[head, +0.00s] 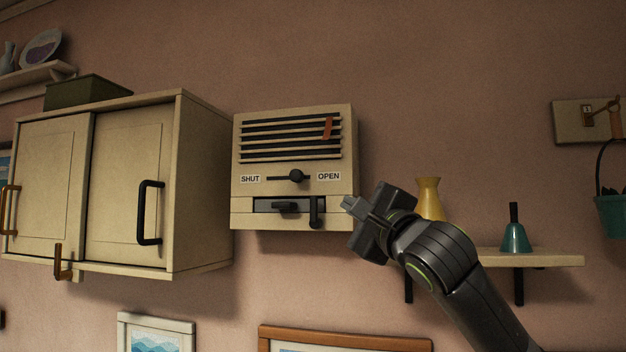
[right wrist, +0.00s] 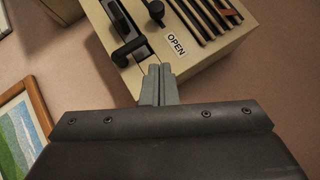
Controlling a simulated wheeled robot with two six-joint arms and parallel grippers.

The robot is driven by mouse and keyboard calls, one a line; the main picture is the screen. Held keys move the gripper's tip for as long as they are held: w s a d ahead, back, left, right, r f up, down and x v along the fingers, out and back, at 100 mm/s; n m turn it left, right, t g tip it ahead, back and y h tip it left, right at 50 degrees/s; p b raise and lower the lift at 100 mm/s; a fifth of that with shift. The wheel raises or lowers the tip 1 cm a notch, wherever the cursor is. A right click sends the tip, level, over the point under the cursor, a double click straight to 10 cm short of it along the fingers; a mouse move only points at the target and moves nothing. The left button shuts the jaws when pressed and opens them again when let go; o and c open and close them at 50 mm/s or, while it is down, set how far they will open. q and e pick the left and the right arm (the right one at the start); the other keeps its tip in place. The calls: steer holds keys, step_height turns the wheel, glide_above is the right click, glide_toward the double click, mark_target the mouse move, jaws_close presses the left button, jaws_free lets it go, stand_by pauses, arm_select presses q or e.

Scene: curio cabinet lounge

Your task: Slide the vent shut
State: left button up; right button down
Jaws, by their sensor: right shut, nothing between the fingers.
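The vent (head: 293,165) is a cream wall box with dark slats and a red strip at the top right. My right gripper (head: 347,203) is shut and empty, at the lower right edge of the box. In the right wrist view its fingertips (right wrist: 159,70) are close to the box's side, below the OPEN label; contact is unclear. My left gripper is not in view.
A shelf (head: 540,259) with a yellow vase (head: 429,199) and a teal bell (head: 515,234) is at the right. Framed pictures (head: 345,335) hang below. The wall above the vent is clear.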

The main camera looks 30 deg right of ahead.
mark_target(298, 176)
steer(key=p+x, duration=0.6)
steer(key=x, duration=0.2)
steer(key=shift+w+r+p, duration=0.25)
steer(key=shift+p, duration=0.05)
steer(key=shift+w+a+r+p, duration=0.15)
steer(key=shift+w+a+p, duration=0.05)
steer(key=shift+w+p, duration=0.2)
steer(key=shift+w+a+r+p, duration=0.2)
steer(key=shift+w+p, duration=0.1)
steer(key=shift+p, duration=0.15)
steer(key=shift+w+a+r+p, duration=0.35)
steer(key=shift+w+a+p, duration=0.35)
steer(key=shift+p, duration=0.2)
